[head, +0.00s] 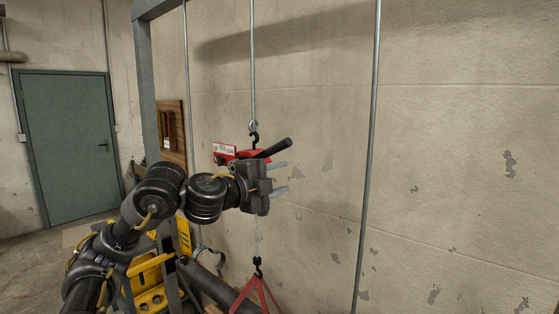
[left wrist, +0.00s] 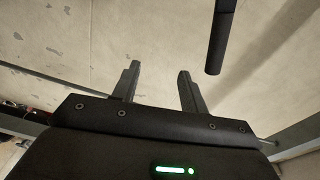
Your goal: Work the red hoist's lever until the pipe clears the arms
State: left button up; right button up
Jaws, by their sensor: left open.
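The red hoist (head: 225,151) hangs from a hook on a vertical line in front of the wall. My left gripper and forearm hide part of its body. Its black lever (head: 276,148) points up and to the right. My left gripper (head: 280,178) is open and empty, just below the lever in the head view. In the left wrist view the lever (left wrist: 221,38) is a dark rod to the right of and beyond the open fingers (left wrist: 159,70), not between them. Below, a red sling (head: 259,294) hangs from a lower hook. The dark pipe (head: 208,284) shows partly, behind my arm.
A yellow stand (head: 150,277) is at the lower left, partly behind my arm. A grey frame post (head: 150,90) and thin vertical rods (head: 369,150) stand near the hoist. A green door (head: 70,145) is far left. The right side shows only bare wall.

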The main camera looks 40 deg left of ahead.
pick_arm(q)
jog(key=y, duration=0.2)
send_near(275, 148)
jog(key=w, duration=0.9)
jog(key=shift+w+a+f, duration=0.1)
jog(key=shift+w+a, duration=0.05)
jog(key=shift+w, duration=1.05)
jog(key=a+f+m+b, duration=0.2)
jog(key=f+m+b, duration=0.2)
jog(key=f+b, duration=0.3)
jog(key=a+f+m+b, duration=0.2)
jog(key=f+b, duration=0.6)
jog(key=f, duration=0.4)
jog(key=shift+s+a+f+m, duration=0.2)
jog(key=shift+f+m, duration=0.2)
jog(key=shift+m, duration=0.5)
pick_arm(e)
notch_tip(275, 148, down, 15)
jog(key=shift+s, duration=0.2)
